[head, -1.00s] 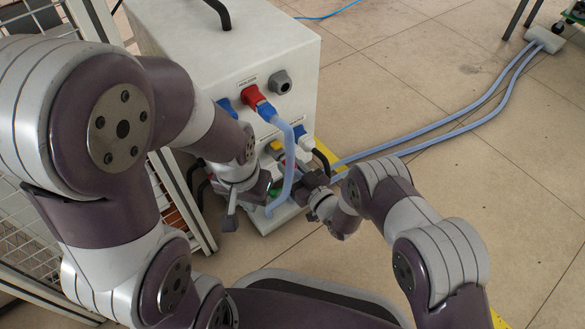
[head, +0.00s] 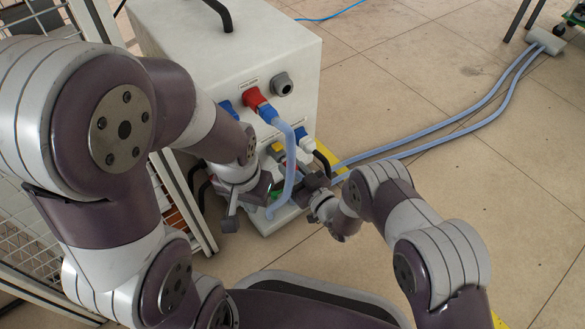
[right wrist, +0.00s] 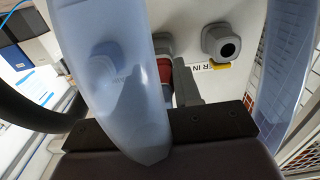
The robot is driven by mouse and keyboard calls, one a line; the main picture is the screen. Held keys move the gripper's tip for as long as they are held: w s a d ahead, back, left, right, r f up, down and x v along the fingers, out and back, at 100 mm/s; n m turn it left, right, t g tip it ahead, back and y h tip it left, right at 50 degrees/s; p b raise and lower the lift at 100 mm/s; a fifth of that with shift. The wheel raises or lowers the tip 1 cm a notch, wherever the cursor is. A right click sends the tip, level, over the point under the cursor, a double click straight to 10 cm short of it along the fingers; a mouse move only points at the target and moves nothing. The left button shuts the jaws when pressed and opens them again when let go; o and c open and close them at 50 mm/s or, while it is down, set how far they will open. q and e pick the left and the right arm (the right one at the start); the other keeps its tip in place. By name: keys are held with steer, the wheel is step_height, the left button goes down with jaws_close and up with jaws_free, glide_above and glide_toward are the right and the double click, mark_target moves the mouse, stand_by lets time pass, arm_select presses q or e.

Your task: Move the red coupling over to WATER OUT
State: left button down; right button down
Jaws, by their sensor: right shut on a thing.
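In the right wrist view the red coupling (right wrist: 164,70) shows at the heater's panel, with a grey collar, partly hidden by a pale blue hose (right wrist: 120,85). My right gripper (right wrist: 180,75) is shut there, one dark finger close along the coupling's right side; the hose hides the other. In the head view the right gripper (head: 312,182) is low before the heater, its grasp hidden. A red fitting (head: 253,97) with a blue connector and hose shows higher on the panel. My left gripper (head: 262,188) is left of that hose; its jaws are unclear.
The white heater box (head: 235,50) has an empty grey port (head: 282,84), also in the right wrist view (right wrist: 221,42). Below it is a label ending in "R IN" (right wrist: 203,67). Two hoses (head: 420,133) run across the floor. A mesh fence (head: 30,235) stands at left.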

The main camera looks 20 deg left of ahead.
steer(key=shift+w+a, duration=0.35)
steer(key=shift+a, duration=0.1)
stand_by(0.7)
